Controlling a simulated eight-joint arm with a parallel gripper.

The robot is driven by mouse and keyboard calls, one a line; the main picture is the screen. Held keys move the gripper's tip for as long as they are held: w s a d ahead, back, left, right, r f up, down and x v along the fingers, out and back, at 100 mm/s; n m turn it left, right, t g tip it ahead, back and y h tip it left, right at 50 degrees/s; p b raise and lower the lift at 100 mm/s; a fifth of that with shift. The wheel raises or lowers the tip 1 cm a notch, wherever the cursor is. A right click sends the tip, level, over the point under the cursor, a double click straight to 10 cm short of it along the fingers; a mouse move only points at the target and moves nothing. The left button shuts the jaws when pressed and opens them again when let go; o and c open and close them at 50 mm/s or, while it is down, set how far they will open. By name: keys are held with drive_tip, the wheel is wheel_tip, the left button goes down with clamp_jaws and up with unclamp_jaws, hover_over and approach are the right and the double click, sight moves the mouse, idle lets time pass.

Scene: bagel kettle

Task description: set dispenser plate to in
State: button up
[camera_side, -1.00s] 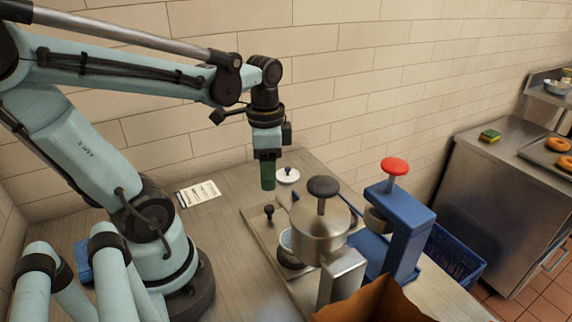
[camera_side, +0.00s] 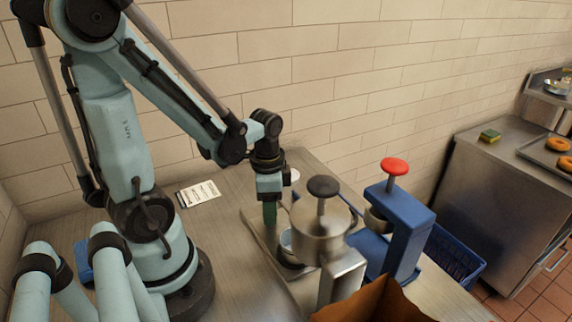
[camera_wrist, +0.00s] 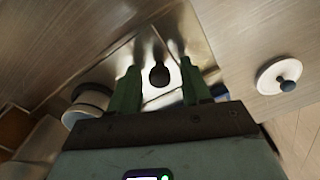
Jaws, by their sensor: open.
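The dispenser is a metal cylinder (camera_side: 319,232) with a dark top knob on a stand. A flat metal plate (camera_side: 252,217) extends from under it toward my gripper. In the wrist view a small black knob (camera_wrist: 159,75) stands on shiny metal. My gripper (camera_side: 270,222) points down over the plate, its green fingers low beside the knob. In the wrist view my gripper (camera_wrist: 159,82) is open, one finger on each side of the knob, with visible gaps. My gripper hides the knob in the side view. A light cup or ring (camera_wrist: 88,104) sits left of the fingers.
A white lid-like disc (camera_wrist: 280,76) lies right of the fingers. A blue press with a red knob (camera_side: 394,167) stands right of the dispenser. An open cardboard box (camera_side: 372,302) is in front. A printed card (camera_side: 198,194) lies on the bare table to the left.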

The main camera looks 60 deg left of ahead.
drive_tip(key=shift+f, duration=0.2)
clamp_jaws()
idle(0.3)
